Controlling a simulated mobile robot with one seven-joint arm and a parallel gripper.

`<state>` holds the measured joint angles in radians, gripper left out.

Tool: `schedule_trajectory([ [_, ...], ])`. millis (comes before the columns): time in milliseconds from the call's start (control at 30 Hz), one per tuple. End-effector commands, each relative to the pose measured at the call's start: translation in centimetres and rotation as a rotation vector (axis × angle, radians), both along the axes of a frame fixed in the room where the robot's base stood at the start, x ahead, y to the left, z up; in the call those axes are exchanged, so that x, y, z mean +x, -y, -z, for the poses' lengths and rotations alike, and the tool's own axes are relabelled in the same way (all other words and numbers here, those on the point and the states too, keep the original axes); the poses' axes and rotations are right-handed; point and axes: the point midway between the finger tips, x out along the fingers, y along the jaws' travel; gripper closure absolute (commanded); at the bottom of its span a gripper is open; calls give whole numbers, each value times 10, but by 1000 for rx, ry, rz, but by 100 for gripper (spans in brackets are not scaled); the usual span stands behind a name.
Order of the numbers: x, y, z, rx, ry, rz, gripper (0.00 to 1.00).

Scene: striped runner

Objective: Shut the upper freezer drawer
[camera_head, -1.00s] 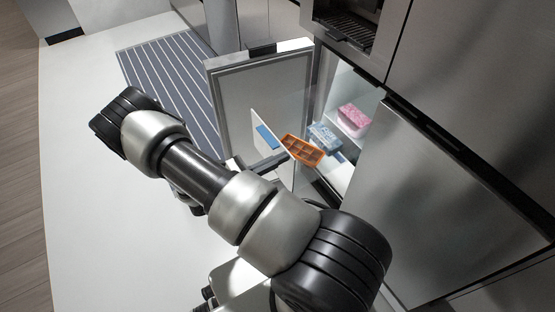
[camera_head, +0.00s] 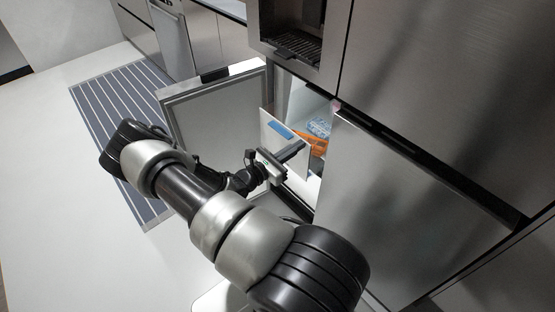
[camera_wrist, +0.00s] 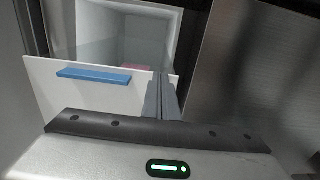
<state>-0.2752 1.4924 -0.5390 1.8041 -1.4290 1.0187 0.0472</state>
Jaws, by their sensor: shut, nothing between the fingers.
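The upper freezer drawer has a pale front panel (camera_head: 272,143) with a blue handle (camera_head: 281,130). It stands out from the freezer opening. An orange tray (camera_head: 317,146) and a blue-and-white pack (camera_head: 319,127) show behind the panel. In the wrist view, the panel (camera_wrist: 95,92) and its blue handle (camera_wrist: 93,73) are at the left. My gripper (camera_head: 301,147) is shut and empty at the right part of the panel. In the wrist view its fingers (camera_wrist: 162,92) overlap the panel's right end. I cannot tell whether they touch it.
The freezer door (camera_head: 215,110) stands open on the left. A closed steel door (camera_head: 410,200) is on the right, below the ice dispenser recess (camera_head: 292,40). A striped runner (camera_head: 125,120) lies on the pale floor, which is clear at the left.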

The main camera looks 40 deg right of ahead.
Motion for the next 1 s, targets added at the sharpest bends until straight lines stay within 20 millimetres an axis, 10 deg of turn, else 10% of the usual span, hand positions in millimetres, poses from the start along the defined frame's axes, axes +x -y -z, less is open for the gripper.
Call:
schedule_trajectory([
  [500,4,115,1,-1,1,1,100],
  [1000,5,140,-1,-1,1,-1,100],
])
